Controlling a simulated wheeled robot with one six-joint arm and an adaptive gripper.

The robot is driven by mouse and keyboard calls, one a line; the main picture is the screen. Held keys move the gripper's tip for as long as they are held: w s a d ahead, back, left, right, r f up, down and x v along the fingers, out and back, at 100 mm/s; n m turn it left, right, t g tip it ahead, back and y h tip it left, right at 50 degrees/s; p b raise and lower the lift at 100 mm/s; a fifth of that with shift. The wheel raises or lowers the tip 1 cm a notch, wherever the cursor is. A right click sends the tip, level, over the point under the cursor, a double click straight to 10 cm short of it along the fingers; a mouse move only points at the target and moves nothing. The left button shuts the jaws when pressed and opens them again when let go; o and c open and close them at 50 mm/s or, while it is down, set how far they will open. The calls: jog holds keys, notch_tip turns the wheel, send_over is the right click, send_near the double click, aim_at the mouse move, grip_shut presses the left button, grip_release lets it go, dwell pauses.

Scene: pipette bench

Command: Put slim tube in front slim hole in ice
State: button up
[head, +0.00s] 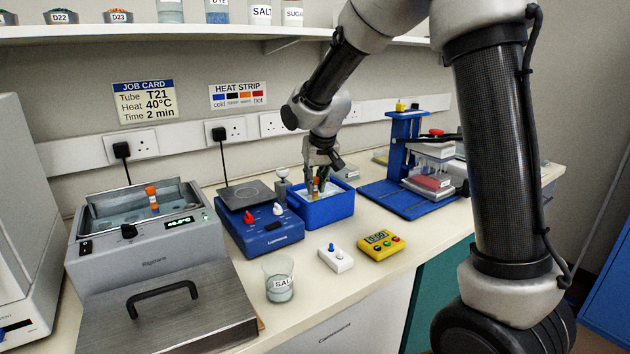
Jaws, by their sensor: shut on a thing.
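The blue ice box (328,214) stands on the bench near the middle of the head view, with pale ice (338,195) showing inside its rim. My gripper (318,192) points down into the box and is shut on the slim tube (316,184), of which a small orange part shows between the fingers. The lower end of the tube and the holes in the ice are hidden by the fingers and the box wall. I cannot tell whether the tube is in a hole.
A blue hotplate unit (262,238) stands close on the left of the box. A grey water bath (150,255) holds an orange-capped tube (152,196). A blue stand (400,201) is on the right. A yellow timer (381,246), a white switch box (336,259) and a salt beaker (280,281) are in front.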

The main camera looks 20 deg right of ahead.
jog(key=o, duration=0.8)
jog(key=shift+r, duration=0.1)
jog(key=v, duration=1.1)
jog(key=shift+s+r, duration=0.2)
jog(key=shift+r, duration=0.15)
